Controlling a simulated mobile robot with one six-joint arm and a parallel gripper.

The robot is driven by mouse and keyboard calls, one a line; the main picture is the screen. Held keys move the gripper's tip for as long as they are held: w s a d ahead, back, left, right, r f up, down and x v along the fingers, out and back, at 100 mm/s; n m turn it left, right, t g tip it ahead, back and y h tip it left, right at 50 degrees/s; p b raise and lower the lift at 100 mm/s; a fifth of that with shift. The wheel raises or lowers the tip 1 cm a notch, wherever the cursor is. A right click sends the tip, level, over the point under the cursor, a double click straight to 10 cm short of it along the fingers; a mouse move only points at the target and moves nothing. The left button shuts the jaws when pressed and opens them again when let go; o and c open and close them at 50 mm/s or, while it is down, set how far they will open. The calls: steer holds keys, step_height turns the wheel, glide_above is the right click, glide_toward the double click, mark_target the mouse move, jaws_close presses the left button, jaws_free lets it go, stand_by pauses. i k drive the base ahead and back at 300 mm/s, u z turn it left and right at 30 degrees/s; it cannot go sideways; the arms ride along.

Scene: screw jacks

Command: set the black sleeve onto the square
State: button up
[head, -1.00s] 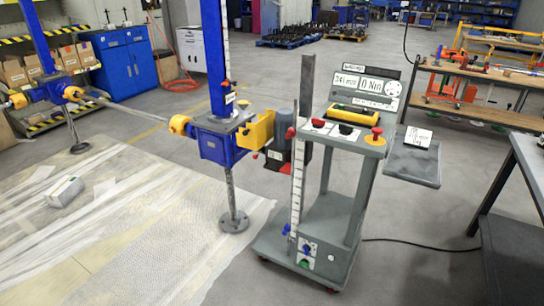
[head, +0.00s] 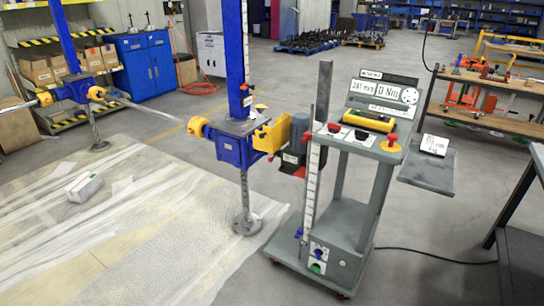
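My gripper is not in view. I cannot make out a black sleeve or the square in the head view; either may be hidden or too small to tell. A blue screw jack gearbox (head: 232,152) stands in the middle, with a tall blue column above it and a steel screw with a round foot (head: 247,224) below. A yellow coupling (head: 198,127) is on its left side and a yellow housing (head: 272,136) on its right. A second blue jack (head: 74,91) stands at the far left, linked by a shaft.
A grey trolley (head: 330,240) with a display panel (head: 382,93) and a yellow item (head: 368,121) stands right of the jack. A side shelf (head: 428,172) juts from it. A cable crosses the floor at right.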

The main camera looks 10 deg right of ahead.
mark_target(278, 154)
steer(key=u, duration=0.1)
steer(key=i, duration=0.9)
steer(key=z, duration=0.8)
steer(key=k, duration=0.1)
steer(key=u, duration=2.35)
steer(key=k, duration=0.3)
steer(key=u, duration=0.05)
